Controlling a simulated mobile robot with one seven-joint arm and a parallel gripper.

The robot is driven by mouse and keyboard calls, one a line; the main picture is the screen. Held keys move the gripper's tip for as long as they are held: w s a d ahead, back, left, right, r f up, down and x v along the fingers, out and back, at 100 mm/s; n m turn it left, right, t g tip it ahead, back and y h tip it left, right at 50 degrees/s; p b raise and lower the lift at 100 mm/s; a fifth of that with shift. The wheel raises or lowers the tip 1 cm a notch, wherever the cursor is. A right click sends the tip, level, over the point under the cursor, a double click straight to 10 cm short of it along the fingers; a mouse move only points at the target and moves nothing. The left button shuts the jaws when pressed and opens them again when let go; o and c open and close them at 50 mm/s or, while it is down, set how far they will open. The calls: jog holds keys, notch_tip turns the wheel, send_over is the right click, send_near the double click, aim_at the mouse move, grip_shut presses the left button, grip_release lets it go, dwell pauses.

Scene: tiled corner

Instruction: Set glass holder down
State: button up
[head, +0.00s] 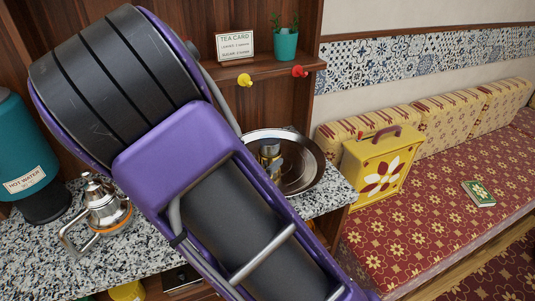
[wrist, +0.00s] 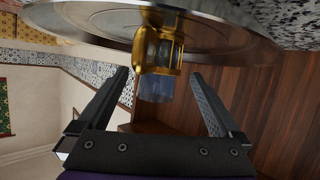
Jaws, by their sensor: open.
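The gold glass holder (wrist: 158,48) with a clear glass (wrist: 156,90) in it shows in the wrist view, which is turned upside down. Its base meets the round silver tray (wrist: 240,30), so it looks upright on the tray. My gripper (wrist: 160,75) is open, with one finger on each side of the glass and a gap on both sides. In the head view the holder (head: 268,148) is small on the tray (head: 312,158), and my arm hides most of the gripper and the tray's left part.
The speckled counter (head: 45,240) carries a metal teapot (head: 105,208) and a teal hot water dispenser (head: 22,150) at left. A shelf above holds a tea card (head: 235,46) and a potted plant (head: 286,44). A yellow case (head: 380,170) stands on the bench at right.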

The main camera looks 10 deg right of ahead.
jog(key=p+v, duration=0.1)
jog(key=v, duration=0.5)
jog(key=shift+s+a+r, duration=0.2)
jog(key=shift+s, duration=0.1)
